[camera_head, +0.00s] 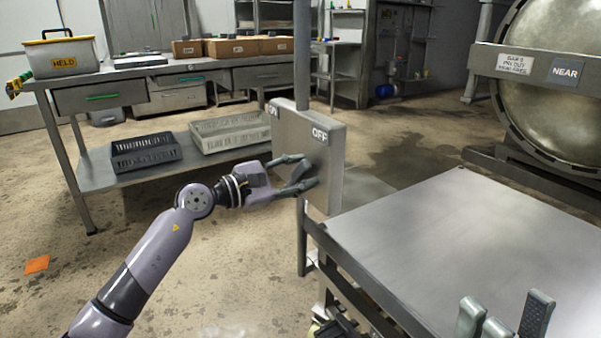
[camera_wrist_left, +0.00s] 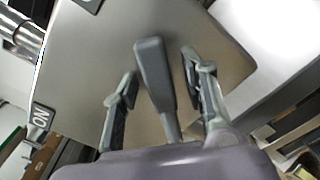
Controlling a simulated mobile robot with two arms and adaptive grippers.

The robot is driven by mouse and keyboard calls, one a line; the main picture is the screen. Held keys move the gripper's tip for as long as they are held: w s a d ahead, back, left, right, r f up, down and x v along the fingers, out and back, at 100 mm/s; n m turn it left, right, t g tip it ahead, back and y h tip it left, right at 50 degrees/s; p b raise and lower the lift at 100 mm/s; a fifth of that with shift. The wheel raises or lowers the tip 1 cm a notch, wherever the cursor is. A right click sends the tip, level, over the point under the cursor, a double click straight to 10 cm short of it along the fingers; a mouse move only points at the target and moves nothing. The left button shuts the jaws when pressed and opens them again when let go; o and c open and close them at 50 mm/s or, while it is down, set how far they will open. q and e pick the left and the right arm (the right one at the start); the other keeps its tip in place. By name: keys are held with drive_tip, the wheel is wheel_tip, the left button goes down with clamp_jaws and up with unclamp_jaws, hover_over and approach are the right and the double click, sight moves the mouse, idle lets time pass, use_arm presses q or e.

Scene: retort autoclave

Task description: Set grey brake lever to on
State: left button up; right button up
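The grey brake lever (camera_wrist_left: 154,75) stands out from a grey plate (camera_head: 310,150) on a post, below its ON label (camera_head: 274,110) and OFF label (camera_head: 320,136). In the left wrist view its wide end points toward the top, away from the ON label (camera_wrist_left: 41,118). My left gripper (camera_head: 302,170) is at the plate, with its fingers spread on either side of the lever; gaps show between lever and fingers in the wrist view (camera_wrist_left: 160,85). In the head view the fingers partly hide the lever. My right gripper (camera_head: 503,318) shows only its fingertips, apart and empty, at the bottom right.
A flat metal table (camera_head: 470,240) lies right of the plate, close to it. A round vessel door (camera_head: 550,110) with a crossbar stands behind. A workbench (camera_head: 170,88) with a toolbox (camera_head: 60,55), boxes and lower-shelf crates is at the back left. The floor between is mostly clear.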

use_arm(q)
clamp_jaws()
idle(0.3)
idle(0.4)
